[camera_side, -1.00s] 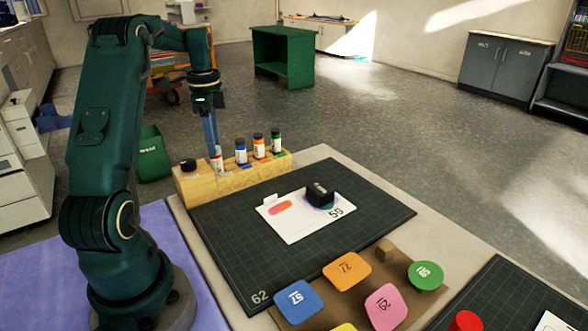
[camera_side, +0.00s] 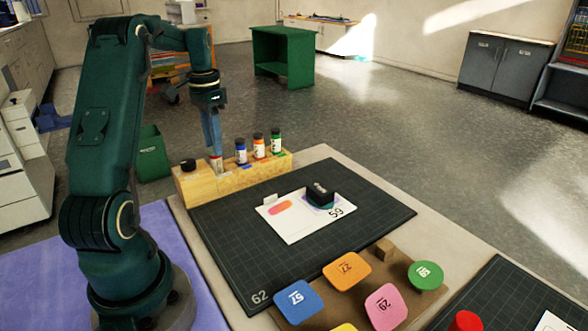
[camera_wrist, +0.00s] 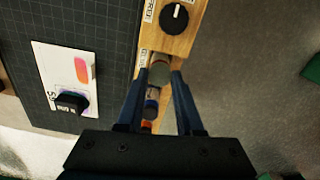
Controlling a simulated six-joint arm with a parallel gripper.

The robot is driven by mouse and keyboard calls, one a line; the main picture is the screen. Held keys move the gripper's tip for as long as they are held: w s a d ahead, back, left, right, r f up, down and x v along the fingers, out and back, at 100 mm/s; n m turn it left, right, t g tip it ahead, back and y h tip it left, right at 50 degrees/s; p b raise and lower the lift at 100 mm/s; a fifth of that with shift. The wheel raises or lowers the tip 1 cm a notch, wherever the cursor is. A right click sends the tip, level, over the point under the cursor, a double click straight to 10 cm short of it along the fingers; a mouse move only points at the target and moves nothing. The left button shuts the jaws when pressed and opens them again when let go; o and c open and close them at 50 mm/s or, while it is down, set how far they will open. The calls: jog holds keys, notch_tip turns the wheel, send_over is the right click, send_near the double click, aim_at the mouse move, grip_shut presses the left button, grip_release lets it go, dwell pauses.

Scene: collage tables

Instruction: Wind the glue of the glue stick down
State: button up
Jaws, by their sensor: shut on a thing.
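The glue stick (camera_side: 216,164) stands upright in the wooden rack (camera_side: 233,183), with white and red showing below the fingers. In the wrist view its round greyish top (camera_wrist: 160,72) lies between the two fingertips. My gripper (camera_side: 216,153) points down over it and is shut on its upper end. The fingers (camera_wrist: 159,76) hide part of its sides. How far the glue stands out cannot be made out.
A black knob (camera_side: 188,165) sits on the rack's left end. A dark cutting mat (camera_side: 365,222) with a white card (camera_side: 297,228) lies in front.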

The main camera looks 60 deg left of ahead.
jog(key=shift+n, duration=0.4)
jog(key=n, duration=0.4)
jog(key=shift+n, duration=0.4)
jog(key=shift+n, duration=0.9)
jog(key=o, duration=0.8)
jog(key=shift+r, duration=3)
